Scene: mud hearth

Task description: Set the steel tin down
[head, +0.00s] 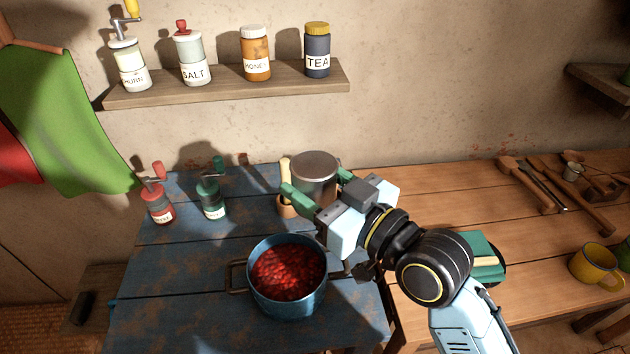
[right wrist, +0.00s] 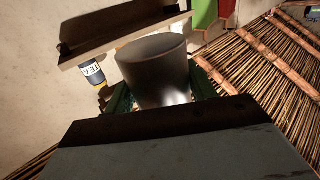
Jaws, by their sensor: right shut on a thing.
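The steel tin (head: 314,176) is a grey metal cylinder above the back right part of the blue table (head: 190,262). My right gripper (head: 318,196) is shut on it, with green fingers on either side. The tin also shows in the right wrist view (right wrist: 157,72), between the green fingers of the right gripper (right wrist: 160,97). It looks roughly upright in the head view. I cannot tell whether its base touches the table, as the gripper hides it. My left gripper is not in view.
A blue pot (head: 287,290) of red contents stands in front of the tin. A mortar with a pestle (head: 285,180) is close on its left. A green grinder (head: 212,192) and a red grinder (head: 158,197) stand farther left. A wooden table (head: 440,200) adjoins on the right.

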